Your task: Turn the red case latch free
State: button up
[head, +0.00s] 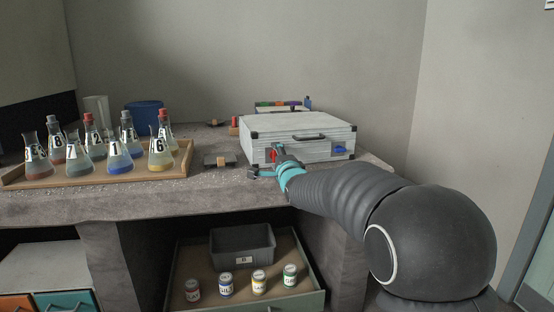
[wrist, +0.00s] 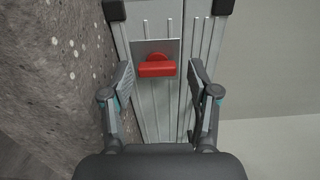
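In the head view the red latch (head: 273,155) is partly hidden by my gripper. A blue latch (head: 339,150) is at the right of the same front. My gripper (wrist: 159,78) is open, with one finger on each side of the red latch and a visible gap to both. Whether the fingertips reach past the latch is unclear.
A wooden tray (head: 120,178) of numbered, stoppered flasks stands at the left. A blue container (head: 144,115) and a white cylinder (head: 97,110) stand behind it. Below is an open drawer (head: 203,293) with a grey bin (head: 242,243) and several small jars.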

jog(key=shift+a+f, duration=0.1)
jog(key=shift+f, duration=0.2)
